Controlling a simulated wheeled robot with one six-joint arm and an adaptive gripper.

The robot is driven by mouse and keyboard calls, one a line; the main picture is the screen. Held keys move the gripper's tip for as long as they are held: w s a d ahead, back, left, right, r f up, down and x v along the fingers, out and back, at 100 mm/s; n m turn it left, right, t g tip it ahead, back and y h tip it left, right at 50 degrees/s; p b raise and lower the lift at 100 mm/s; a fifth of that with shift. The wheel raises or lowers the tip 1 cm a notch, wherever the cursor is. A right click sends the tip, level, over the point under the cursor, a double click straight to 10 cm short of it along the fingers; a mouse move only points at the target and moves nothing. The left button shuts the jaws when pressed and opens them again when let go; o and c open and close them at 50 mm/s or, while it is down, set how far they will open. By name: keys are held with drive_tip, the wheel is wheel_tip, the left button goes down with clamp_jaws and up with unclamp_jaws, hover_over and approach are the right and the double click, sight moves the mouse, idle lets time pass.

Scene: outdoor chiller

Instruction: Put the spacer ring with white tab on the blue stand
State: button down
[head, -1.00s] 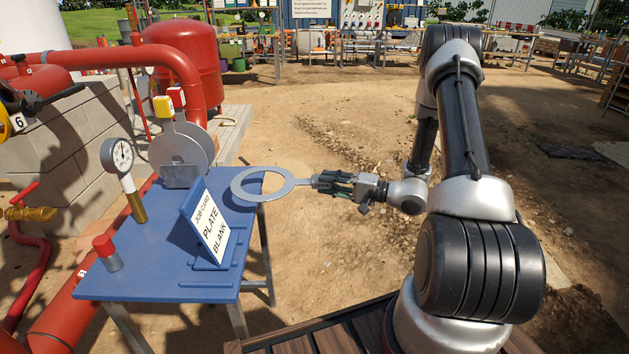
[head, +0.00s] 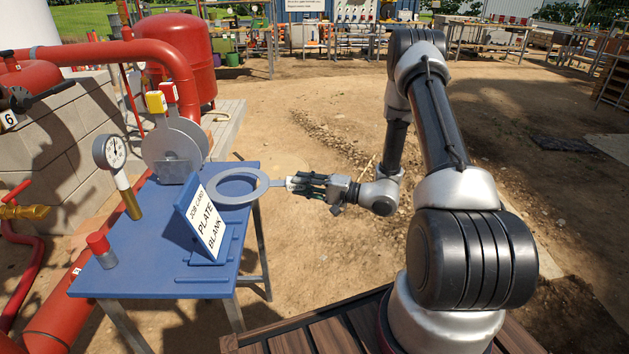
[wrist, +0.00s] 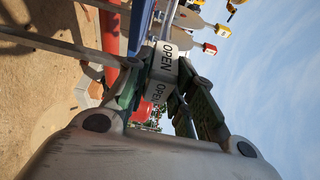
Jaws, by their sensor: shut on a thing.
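The spacer ring (head: 240,201) is a flat grey ring, held roughly level by its tab. My gripper (head: 291,183) is shut on that tab. A blue stand (head: 184,205) on the table bears a white card reading JOB CARD PLATE BLANK (head: 208,224).
Two grey discs with a yellow tab (head: 156,102) and a red tab (head: 169,92) stand upright in a holder at the table's back. A gauge (head: 110,151) and a red-capped cylinder (head: 98,243) stand at the left. Red pipes (head: 110,50) run behind.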

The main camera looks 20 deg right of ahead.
drive_tip(key=shift+w+a+f, duration=0.2)
drive_tip(key=shift+a+f, duration=0.4)
drive_tip(key=shift+w+a+f, duration=0.25)
drive_tip(key=shift+a+f, duration=0.3)
drive_tip(key=shift+a, duration=0.1)
drive_tip(key=shift+w+a+f, duration=0.2)
drive_tip(key=shift+a+f, duration=0.4)
drive_tip(key=c, duration=0.6)
unclamp_jaws()
drive_tip(key=shift+c, duration=0.2)
drive_tip(key=v, duration=0.7)
